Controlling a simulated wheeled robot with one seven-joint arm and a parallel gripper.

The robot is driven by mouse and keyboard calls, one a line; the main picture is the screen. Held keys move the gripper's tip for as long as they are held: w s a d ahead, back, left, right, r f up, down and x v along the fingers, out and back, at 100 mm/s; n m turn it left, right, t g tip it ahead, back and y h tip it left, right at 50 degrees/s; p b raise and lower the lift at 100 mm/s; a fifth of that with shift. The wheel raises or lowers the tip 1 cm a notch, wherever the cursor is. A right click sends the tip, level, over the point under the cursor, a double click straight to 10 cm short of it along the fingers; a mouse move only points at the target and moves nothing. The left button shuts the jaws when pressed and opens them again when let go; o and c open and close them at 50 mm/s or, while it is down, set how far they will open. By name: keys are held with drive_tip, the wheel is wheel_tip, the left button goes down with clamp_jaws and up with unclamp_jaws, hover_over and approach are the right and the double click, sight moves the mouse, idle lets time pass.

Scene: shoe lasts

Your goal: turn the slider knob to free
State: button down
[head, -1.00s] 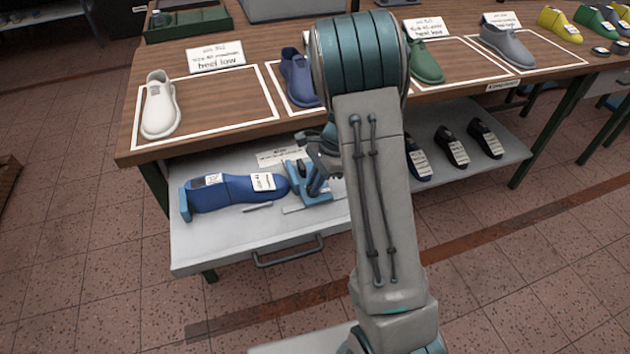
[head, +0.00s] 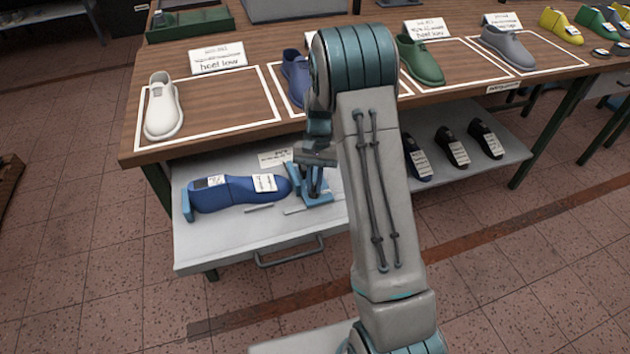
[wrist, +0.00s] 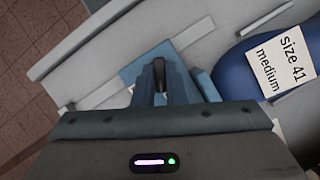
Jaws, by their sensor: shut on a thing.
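The slider (head: 318,198) is a blue block device at the right end of the blue shoe last, on the pulled-out grey drawer. Its blue base also shows in the wrist view (wrist: 130,72). My gripper (head: 316,190) is over it, pointing down. In the wrist view my gripper (wrist: 160,72) is shut on a small dark knob (wrist: 160,68) between its fingertips. My arm and gripper hide part of the slider, and the knob's marking cannot be read.
The grey drawer (head: 220,252) has a handle at its front and a thin rail in front of the last. The wooden table top (head: 140,145) above holds a white last (head: 162,110) and other lasts in white-outlined areas. Dark lasts (head: 452,150) lie on the shelf at right.

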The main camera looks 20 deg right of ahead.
drive_tip(key=n+h, duration=0.2)
drive_tip(key=n, duration=0.3)
drive_tip(key=shift+a, duration=0.15)
drive_tip(key=shift+n, duration=0.4)
drive_tip(key=c, duration=1.5)
unclamp_jaws()
drive_tip(key=v, duration=1.4)
drive_tip(key=shift+w+a+f, duration=0.15)
